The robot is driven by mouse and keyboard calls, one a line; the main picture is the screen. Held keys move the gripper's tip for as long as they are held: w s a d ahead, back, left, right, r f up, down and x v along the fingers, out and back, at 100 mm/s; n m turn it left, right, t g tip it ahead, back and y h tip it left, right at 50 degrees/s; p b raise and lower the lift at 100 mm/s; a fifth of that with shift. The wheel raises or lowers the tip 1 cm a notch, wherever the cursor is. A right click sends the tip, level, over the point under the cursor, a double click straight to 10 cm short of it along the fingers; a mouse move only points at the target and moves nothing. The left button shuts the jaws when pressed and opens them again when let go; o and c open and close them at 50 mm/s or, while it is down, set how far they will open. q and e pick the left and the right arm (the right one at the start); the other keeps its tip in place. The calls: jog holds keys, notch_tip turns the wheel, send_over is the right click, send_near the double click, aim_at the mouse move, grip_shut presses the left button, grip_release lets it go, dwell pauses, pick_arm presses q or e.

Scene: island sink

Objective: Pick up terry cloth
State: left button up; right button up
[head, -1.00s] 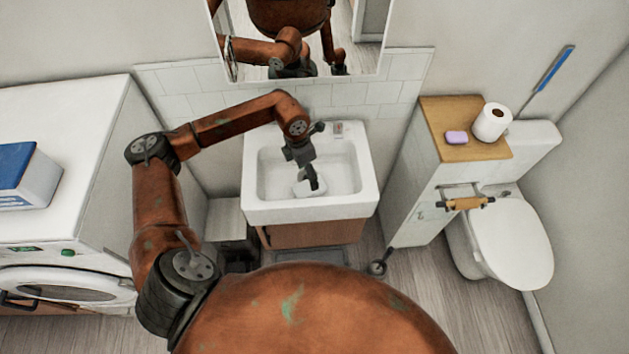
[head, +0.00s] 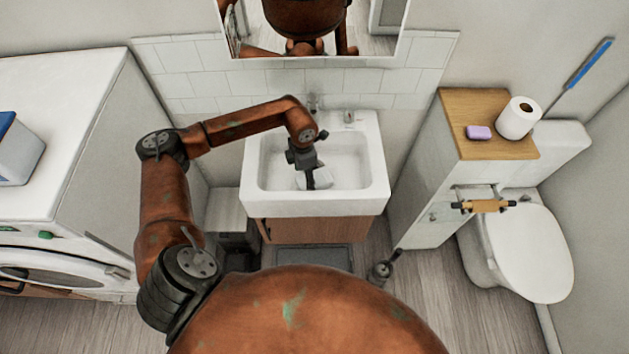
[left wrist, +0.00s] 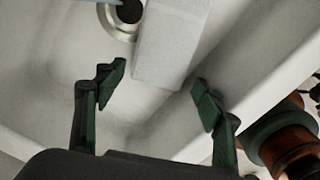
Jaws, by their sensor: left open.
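A whitish folded terry cloth (head: 323,178) lies in the sink basin (head: 350,160), partly hidden behind my gripper in the head view. In the left wrist view the cloth (left wrist: 170,45) is a pale grey, block-like shape near the drain (left wrist: 122,18). My left gripper (head: 309,180) points down into the basin. In the left wrist view its fingers (left wrist: 157,92) are spread and empty, with the near end of the cloth just ahead of the gap between them. My right gripper is not in view.
The sink's raised rim surrounds the cloth, with a faucet (head: 313,103) behind. A washing machine (head: 60,140) stands left. A wooden-topped cabinet (head: 462,105) with purple soap (head: 478,132) and a paper roll (head: 518,118) stands right, beside the toilet (head: 525,250).

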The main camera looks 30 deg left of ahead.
aim_at(304, 182)
pick_arm(q)
notch_tip(304, 182, down, 4)
jog(key=shift+a+f, duration=0.15)
jog(key=shift+f, duration=0.05)
jog(key=shift+c, duration=0.7)
jog(key=c, duration=0.9)
jog(key=shift+r, duration=0.15)
